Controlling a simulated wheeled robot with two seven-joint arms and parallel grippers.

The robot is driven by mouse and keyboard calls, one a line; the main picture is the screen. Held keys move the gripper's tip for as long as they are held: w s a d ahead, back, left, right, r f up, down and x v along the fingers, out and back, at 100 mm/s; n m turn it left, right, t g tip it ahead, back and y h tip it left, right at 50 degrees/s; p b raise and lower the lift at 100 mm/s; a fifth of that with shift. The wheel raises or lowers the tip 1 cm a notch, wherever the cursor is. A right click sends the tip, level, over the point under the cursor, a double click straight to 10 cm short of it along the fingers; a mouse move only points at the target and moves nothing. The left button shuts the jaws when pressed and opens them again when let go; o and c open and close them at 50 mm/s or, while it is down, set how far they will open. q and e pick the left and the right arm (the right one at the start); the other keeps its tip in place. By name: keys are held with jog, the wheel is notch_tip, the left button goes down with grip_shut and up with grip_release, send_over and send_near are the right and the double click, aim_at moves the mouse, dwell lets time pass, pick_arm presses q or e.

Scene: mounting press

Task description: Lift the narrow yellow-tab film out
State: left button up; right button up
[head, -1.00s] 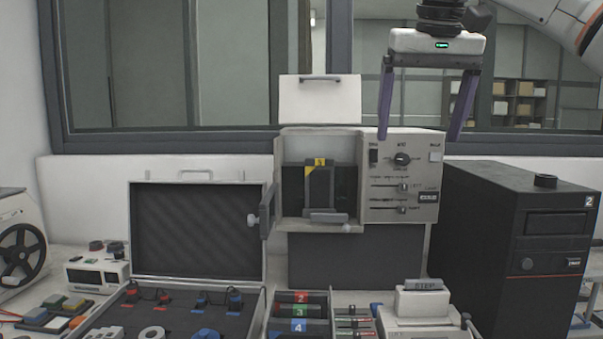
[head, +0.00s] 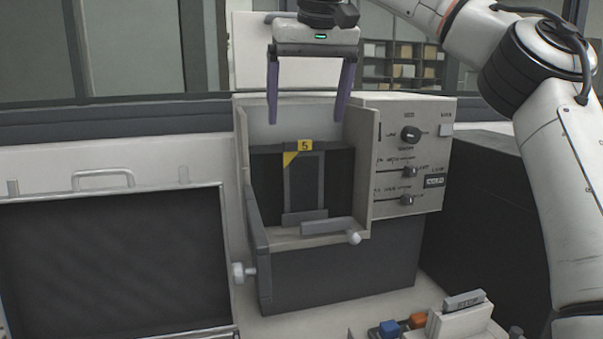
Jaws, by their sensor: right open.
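The narrow film (head: 304,180) stands upright in the open compartment of the beige mounting press (head: 407,205). It has a dark frame, a yellow corner and a yellow tab (head: 306,146) marked 5 at its top edge. My right gripper (head: 307,121) hangs pointing down in front of the press's upper part, just above the tab. Its two purple fingers are wide apart with nothing between them. They appear apart from the film; the exact depth gap cannot be told. My left gripper is not in view.
The press's front door (head: 259,262) is swung open at the lower left, and its white lid (head: 250,65) stands raised behind. Knobs and sliders are on its right panel. An open dark-lined case lid (head: 110,270) stands left. A white block with a grey label (head: 460,318) is at the lower right.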

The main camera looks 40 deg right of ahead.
aim_at(304, 141)
jog(key=x, duration=0.5)
jog(key=shift+w+d+f, duration=0.1)
jog(key=shift+d+f, duration=0.05)
jog(key=shift+f, duration=0.25)
jog(key=shift+c, duration=0.2)
jog(key=c, duration=1.5)
